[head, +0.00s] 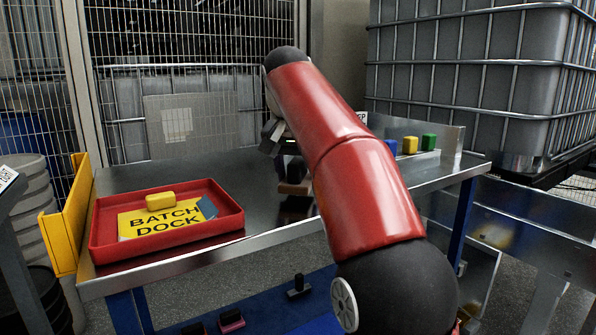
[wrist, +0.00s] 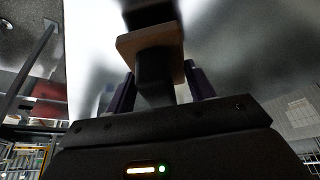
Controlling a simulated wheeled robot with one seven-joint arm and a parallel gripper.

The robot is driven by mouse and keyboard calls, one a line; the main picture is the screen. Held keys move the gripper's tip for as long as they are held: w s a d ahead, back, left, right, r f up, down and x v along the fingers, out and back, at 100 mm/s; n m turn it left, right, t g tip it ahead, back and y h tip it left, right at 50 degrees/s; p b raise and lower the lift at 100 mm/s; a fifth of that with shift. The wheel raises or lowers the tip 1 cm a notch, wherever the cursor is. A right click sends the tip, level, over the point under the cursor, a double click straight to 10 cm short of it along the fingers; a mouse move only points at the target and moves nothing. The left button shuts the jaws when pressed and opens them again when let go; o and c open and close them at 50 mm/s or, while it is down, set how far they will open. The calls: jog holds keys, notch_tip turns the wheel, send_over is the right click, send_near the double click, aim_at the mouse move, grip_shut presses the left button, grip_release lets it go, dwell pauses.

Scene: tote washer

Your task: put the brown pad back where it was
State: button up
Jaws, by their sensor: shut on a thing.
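The brown pad (head: 294,188) is below my gripper (head: 292,166), just over the grey metal table, in the head view. In the wrist view my gripper (wrist: 160,82) has its two fingers on either side of the pad's dark handle and is shut on it. The brown pad (wrist: 150,43) shows there as a flat brown piece beyond the fingertips. A dark shape lies past it, pad underside or reflection. I cannot tell whether the pad touches the table. My red arm covers part of the table to the right.
A red tray (head: 103,236) marked "BATCH DOCK" holds a yellow block (head: 160,201) at the table's left. Blue (head: 391,147), yellow (head: 409,145) and green (head: 428,142) blocks stand at the back right. Dark-handled pads (head: 231,320) sit on the blue lower level. Table between tray and gripper is clear.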

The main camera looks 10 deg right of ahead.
jog(key=shift+f+b, duration=0.4)
jog(key=shift+f, duration=0.25)
jog(key=shift+f, duration=0.15)
dwell(0.4)
jog(key=o, duration=1.9)
jog(key=shift+p+v, duration=3.7)
jog(key=shift+v, duration=0.85)
